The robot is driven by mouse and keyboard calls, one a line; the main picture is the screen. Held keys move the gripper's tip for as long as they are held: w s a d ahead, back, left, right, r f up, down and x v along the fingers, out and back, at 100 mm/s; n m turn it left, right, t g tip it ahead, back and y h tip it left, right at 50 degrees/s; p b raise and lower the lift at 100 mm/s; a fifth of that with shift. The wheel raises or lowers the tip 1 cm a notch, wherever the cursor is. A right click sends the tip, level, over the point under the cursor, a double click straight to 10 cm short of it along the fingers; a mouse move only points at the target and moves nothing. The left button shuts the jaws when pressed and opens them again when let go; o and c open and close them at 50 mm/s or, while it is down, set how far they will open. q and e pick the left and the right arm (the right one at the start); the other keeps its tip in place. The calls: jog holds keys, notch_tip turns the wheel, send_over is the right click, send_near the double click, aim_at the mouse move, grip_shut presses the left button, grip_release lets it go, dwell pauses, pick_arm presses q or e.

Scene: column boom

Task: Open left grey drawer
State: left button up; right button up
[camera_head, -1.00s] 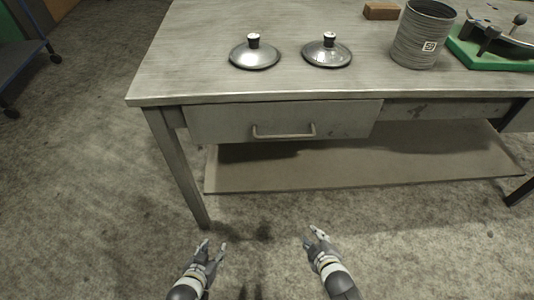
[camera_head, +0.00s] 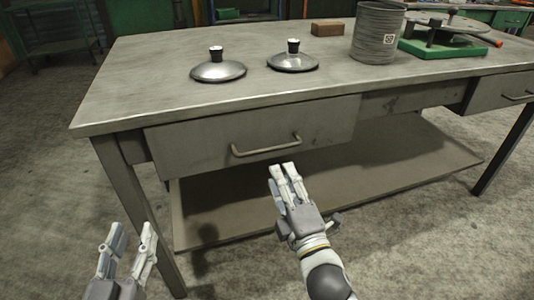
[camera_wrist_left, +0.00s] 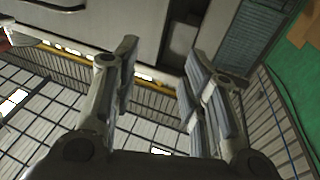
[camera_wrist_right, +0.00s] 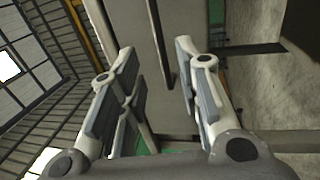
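The left grey drawer (camera_head: 200,141) sits under the table top, its front close beneath the table edge. Its bar handle (camera_head: 264,148) runs across the lower part of the front. My right gripper (camera_head: 283,170) is just below the right part of the handle, fingers pointing up at it, and nothing is between them. The right wrist view shows its fingers (camera_wrist_right: 157,85) spread, with a dark bar beyond them. My left gripper (camera_head: 130,238) is lower and further left, near the table leg, open and empty. Its spread fingers (camera_wrist_left: 158,75) also show in the left wrist view.
The metal table (camera_head: 130,85) carries two lids (camera_head: 218,70) (camera_head: 293,60), a ribbed canister (camera_head: 376,35), a brown block (camera_head: 327,28) and a green-based device (camera_head: 448,46). A lower shelf (camera_head: 225,215) lies beneath. Another drawer (camera_head: 500,92) is at the right.

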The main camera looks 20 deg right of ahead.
aim_at(270, 150)
pick_arm(q)
jog(key=shift+s+d+r+t+h+b, duration=0.15)
jog(key=shift+r+t+b, duration=0.1)
jog(key=shift+r+t, duration=0.6)
jog(key=shift+s+d+r+t+h+b, duration=0.15)
jog(key=shift+r+t, duration=0.3)
jog(key=shift+r, duration=0.65)
pick_arm(e)
jog(key=shift+w+a+r, duration=0.1)
jog(key=shift+w+r, duration=0.2)
jog(key=shift+w, duration=1.2)
jog(key=shift+w+r, duration=0.3)
jog(key=shift+w, duration=1.2)
jog(key=shift+w+a+r, duration=0.1)
jog(key=shift+w+r, duration=0.2)
jog(key=shift+w, duration=1.2)
pick_arm(q)
jog(key=shift+a, duration=0.1)
pick_arm(e)
grip_shut()
